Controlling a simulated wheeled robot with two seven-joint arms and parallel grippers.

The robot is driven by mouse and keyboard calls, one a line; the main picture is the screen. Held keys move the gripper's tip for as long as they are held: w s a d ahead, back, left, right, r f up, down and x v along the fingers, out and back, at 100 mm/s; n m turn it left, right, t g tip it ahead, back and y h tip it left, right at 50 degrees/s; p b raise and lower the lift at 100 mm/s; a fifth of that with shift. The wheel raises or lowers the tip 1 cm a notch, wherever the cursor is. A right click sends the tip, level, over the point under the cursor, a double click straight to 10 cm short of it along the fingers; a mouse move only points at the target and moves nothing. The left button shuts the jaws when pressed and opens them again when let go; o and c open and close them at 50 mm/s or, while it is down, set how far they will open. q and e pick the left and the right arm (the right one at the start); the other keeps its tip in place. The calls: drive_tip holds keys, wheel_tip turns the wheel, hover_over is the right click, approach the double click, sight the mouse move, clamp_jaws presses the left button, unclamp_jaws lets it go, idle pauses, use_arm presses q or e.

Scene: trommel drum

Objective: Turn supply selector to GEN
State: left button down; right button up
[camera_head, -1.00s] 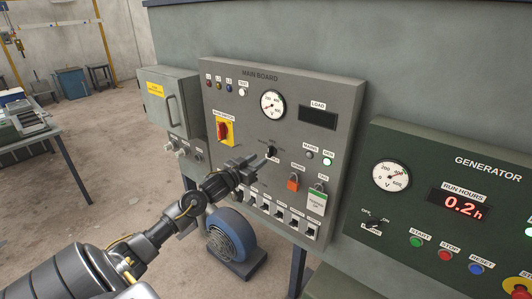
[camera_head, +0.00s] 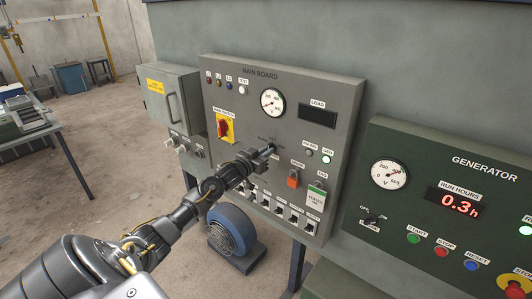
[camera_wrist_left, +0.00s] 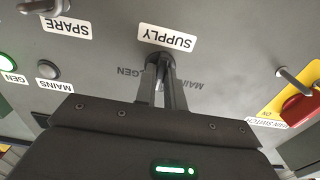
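The supply selector (camera_wrist_left: 160,58) is a small dark knob on the grey main board (camera_head: 345,90). The wrist view sees it upside down, with its SUPPLY label (camera_wrist_left: 166,38) and the printed GEN (camera_wrist_left: 128,72) and MAINS (camera_wrist_left: 187,82) marks beside it. My left gripper (camera_head: 268,150) reaches it from the lower left. In the wrist view its two fingers (camera_wrist_left: 161,72) are close together with the knob between their tips. They hide most of the knob, so I cannot tell which mark it points to. My right gripper is out of view.
The red main switch (camera_head: 223,128) is left of the selector. The GEN lamp (camera_head: 326,159) is lit green; the MAINS lamp (camera_head: 309,153) is unlit. The green generator panel (camera_head: 420,165) is at right.

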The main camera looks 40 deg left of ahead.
use_arm(q)
drive_tip(key=shift+m, duration=0.3)
drive_tip(key=shift+m+b, duration=2.95)
drive_tip(key=shift+m, duration=2.65)
drive_tip(key=c, duration=1.5)
unclamp_jaws()
